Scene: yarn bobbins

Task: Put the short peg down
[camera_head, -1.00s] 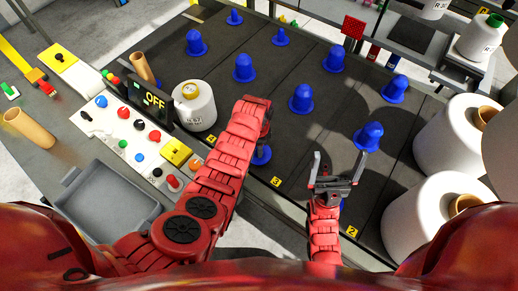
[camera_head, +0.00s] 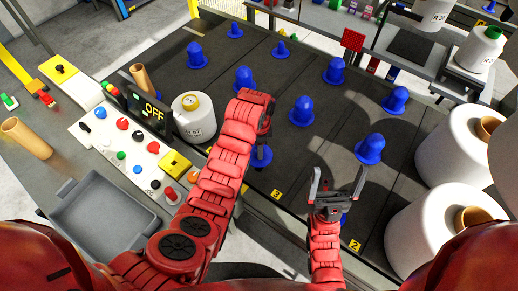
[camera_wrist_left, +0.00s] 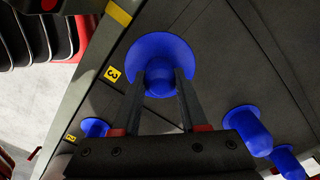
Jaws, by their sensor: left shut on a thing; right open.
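A blue peg with a wide round flange (camera_wrist_left: 160,48) sits between the fingers of my left gripper (camera_wrist_left: 162,78) in the left wrist view. My left gripper is shut on it. In the head view this peg (camera_head: 262,158) is partly hidden by my left arm, low over the dark table near the yellow 3 label. I cannot tell whether its flange touches the table. My right gripper (camera_head: 338,187) is open and empty above the front of the table near the 2 label. A bit of blue (camera_head: 344,218) shows behind it.
Several other blue pegs stand on the dark table (camera_head: 330,125), including a tall one (camera_head: 370,148) beyond my right gripper. A white bobbin (camera_head: 194,118) stands left of my left arm. Large white bobbins (camera_head: 425,215) stand at right. A control panel (camera_head: 130,140) and grey tray (camera_head: 105,215) lie at left.

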